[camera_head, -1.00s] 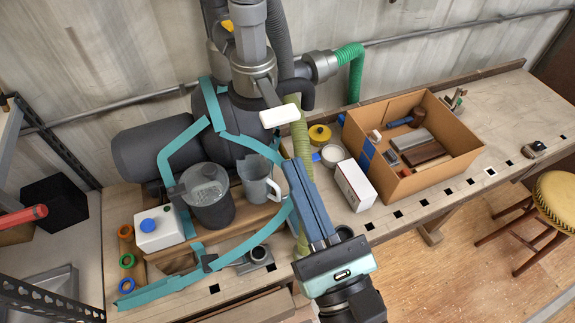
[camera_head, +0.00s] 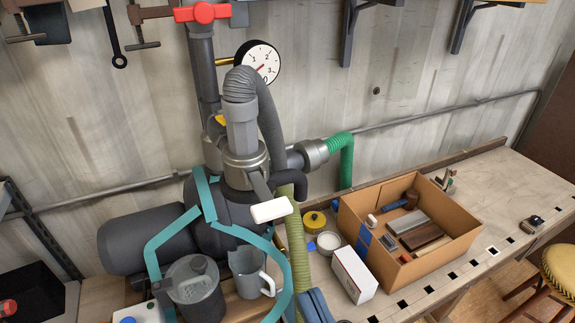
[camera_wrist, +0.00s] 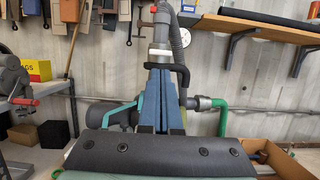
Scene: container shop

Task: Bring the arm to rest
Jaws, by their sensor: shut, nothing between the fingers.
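My gripper's blue fingers (camera_head: 313,303) show at the bottom edge of the head view, just left of a white box. The rest of the gripper is out of that view. In the wrist view the fingers (camera_wrist: 160,82) point up and away and lie close together. They are shut with nothing held between them. The dark bar of my gripper's body (camera_wrist: 165,150) fills the lower part of that view.
A grey pump (camera_head: 150,240) with teal straps stands behind the fingers, with a metal jug (camera_head: 245,270) and a lidded can (camera_head: 195,290). A white box (camera_head: 354,275) and an open cardboard box (camera_head: 432,262) stand to the right. The bench's far right is mostly clear.

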